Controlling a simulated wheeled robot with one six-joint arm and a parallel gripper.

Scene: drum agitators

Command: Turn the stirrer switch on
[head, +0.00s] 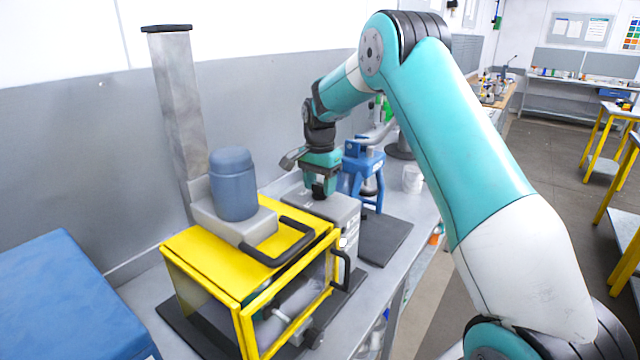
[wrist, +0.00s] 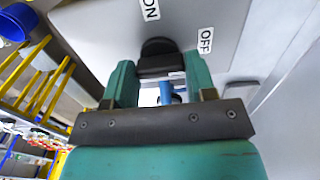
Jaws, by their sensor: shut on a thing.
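The stirrer switch is a black knob (wrist: 157,50) on a grey box (wrist: 110,30), with an ON label (wrist: 150,9) and an OFF label (wrist: 205,40) beside it. My gripper (wrist: 160,78) has its two teal fingers on either side of the knob and is shut on it. I cannot tell which label the knob is turned to.
A yellow-framed guard box (head: 215,255) with a blue motor (head: 233,185) above it stands close in front of the grey box. A blue stand (head: 362,165) is just behind my gripper. A blue case (head: 65,295) is at lower left.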

